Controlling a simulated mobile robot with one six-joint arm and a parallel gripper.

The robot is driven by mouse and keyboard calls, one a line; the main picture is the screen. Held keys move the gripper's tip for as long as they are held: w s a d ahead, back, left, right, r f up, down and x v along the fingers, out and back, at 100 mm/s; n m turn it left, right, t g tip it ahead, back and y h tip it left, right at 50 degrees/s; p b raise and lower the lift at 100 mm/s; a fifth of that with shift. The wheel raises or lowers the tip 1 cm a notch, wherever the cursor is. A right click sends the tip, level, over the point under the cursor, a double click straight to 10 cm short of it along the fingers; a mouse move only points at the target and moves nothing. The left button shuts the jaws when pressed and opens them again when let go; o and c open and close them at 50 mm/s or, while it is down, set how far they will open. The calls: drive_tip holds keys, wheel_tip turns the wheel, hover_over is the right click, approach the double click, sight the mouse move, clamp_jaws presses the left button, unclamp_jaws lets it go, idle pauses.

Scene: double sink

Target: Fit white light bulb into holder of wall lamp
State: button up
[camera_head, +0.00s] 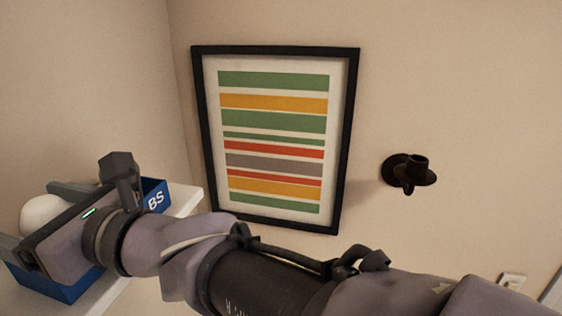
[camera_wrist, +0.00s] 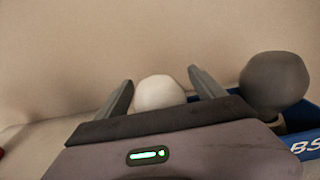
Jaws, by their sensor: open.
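The white light bulb (camera_head: 42,210) is at the lower left, in or just above a blue box (camera_head: 62,284). My gripper (camera_head: 27,214) is open there, with one finger on each side of the bulb. In the wrist view the bulb's rounded top (camera_wrist: 160,91) shows between the two fingers of my gripper (camera_wrist: 160,79), with gaps at both sides. The bulb's lower part is hidden behind the gripper body. The dark brown wall lamp (camera_head: 408,172) is on the wall at the right, its holder cup facing up and looking empty.
A dark grey round object (camera_wrist: 274,80) stands right of my gripper, by the box end lettered "BS" (camera_wrist: 305,146). The box is on a white shelf (camera_head: 187,201). A framed striped picture (camera_head: 275,150) hangs left of the lamp. A white wall fitting (camera_head: 512,281) is lower right.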

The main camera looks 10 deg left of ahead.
drive_tip(key=shift+d+r, duration=0.1)
drive_tip(key=shift+d, duration=0.15)
drive_tip(key=c, duration=0.5)
drive_tip(key=shift+a, duration=0.15)
drive_tip(key=c, duration=0.6)
